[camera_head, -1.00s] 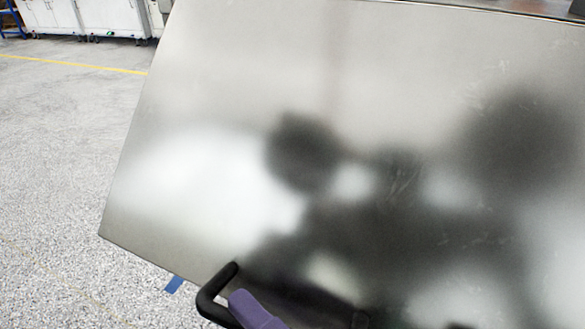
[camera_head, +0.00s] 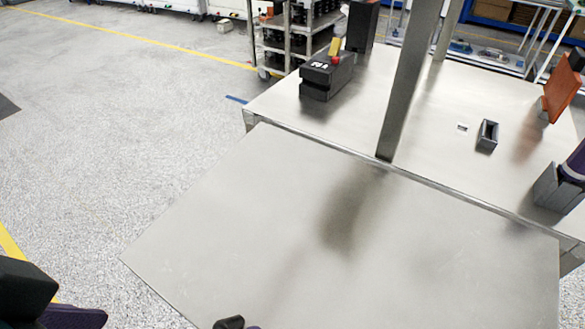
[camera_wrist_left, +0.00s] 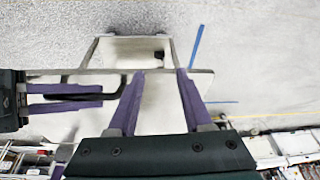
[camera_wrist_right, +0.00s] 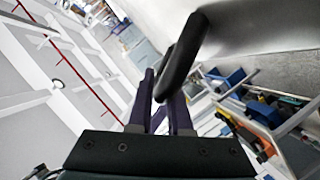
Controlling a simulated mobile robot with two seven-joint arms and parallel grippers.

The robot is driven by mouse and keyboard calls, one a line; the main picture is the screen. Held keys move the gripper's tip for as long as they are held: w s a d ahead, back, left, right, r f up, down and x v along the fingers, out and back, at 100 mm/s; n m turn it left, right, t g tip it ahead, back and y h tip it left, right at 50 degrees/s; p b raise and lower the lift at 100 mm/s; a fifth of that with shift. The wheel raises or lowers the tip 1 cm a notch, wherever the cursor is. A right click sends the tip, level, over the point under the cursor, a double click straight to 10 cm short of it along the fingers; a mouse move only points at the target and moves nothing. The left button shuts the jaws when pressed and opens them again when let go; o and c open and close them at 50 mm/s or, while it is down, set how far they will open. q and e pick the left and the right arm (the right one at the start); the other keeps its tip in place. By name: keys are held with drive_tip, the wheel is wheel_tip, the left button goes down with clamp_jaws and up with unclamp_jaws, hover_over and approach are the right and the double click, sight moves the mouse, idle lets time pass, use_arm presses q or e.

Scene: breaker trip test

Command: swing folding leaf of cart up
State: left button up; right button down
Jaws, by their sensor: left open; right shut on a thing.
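The folding leaf (camera_head: 300,240) is a broad bare metal panel along the near side of the metal cart top (camera_head: 440,120). It looks roughly in line with the top; its exact tilt is hard to tell. My right gripper is shut on the leaf's black bar handle (camera_wrist_right: 185,60), between its purple fingers (camera_wrist_right: 162,105). In the head view only the handle's end (camera_head: 228,322) shows at the bottom edge. My left gripper (camera_wrist_left: 160,72) is open and empty, its fingers apart near the leaf's edge. Part of it shows at the head view's lower left (camera_head: 55,305).
A shelf rack (camera_head: 290,40) stands behind.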

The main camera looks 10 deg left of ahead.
drive_tip(key=shift+w+d+r+p, duration=0.1)
drive_tip(key=shift+w+r+p, duration=0.1)
drive_tip(key=shift+r+p, duration=0.85)
use_arm(q)
wheel_tip(320, 180, up, 3)
drive_tip(key=shift+f, duration=0.1)
use_arm(e)
drive_tip(key=shift+r, duration=0.35)
drive_tip(key=shift+w+r, duration=0.1)
drive_tip(key=c, duration=0.9)
unclamp_jaws()
drive_tip(key=shift+o, duration=0.3)
drive_tip(key=shift+d, duration=0.2)
use_arm(q)
drive_tip(key=shift+f+b, duration=0.2)
drive_tip(key=shift+b, duration=0.15)
use_arm(e)
drive_tip(key=v, duration=0.9)
drive_tip(key=shift+s+d, duration=0.2)
drive_tip(key=shift+s, duration=0.05)
